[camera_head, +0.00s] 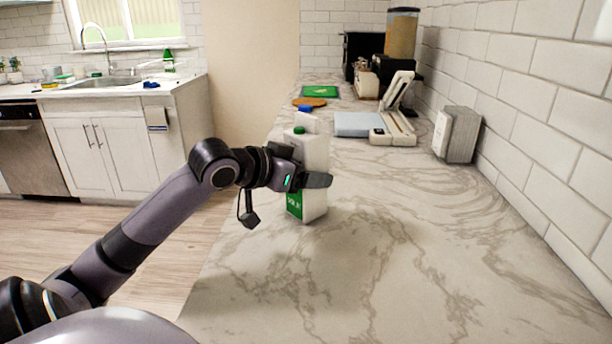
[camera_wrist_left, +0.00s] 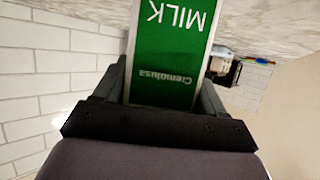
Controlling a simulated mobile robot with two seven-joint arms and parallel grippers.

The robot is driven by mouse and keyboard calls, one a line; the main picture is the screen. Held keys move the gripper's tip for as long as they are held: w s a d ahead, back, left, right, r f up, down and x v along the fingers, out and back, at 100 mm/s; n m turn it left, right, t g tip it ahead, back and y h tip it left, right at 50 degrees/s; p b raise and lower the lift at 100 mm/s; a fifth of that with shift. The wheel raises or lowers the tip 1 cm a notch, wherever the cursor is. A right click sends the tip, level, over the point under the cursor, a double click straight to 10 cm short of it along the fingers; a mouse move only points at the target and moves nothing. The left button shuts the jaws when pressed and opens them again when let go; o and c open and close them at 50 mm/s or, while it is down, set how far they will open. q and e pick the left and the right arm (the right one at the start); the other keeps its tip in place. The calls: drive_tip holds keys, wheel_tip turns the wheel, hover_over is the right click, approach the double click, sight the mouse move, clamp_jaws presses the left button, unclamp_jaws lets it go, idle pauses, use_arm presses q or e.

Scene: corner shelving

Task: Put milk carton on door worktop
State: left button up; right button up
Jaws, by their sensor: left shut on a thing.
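The milk carton (camera_head: 314,158) is white with a green cap and a green lower panel. It is upright at the left edge of the long marble worktop (camera_head: 370,270). My left gripper (camera_head: 318,180) is shut on the carton, around its middle. In the left wrist view the carton (camera_wrist_left: 172,50) shows its green panel with the word MILK between the two fingers (camera_wrist_left: 168,90). I cannot tell whether the carton's base touches the worktop. My right gripper is not in view.
The front and middle of the worktop are clear. A sink counter (camera_head: 95,92) is across the floor at left.

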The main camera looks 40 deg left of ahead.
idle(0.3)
use_arm(q)
drive_tip(key=o, duration=1.7)
drive_tip(key=shift+f, duration=0.15)
drive_tip(key=shift+v, duration=6.05)
drive_tip(key=shift+s, duration=0.1)
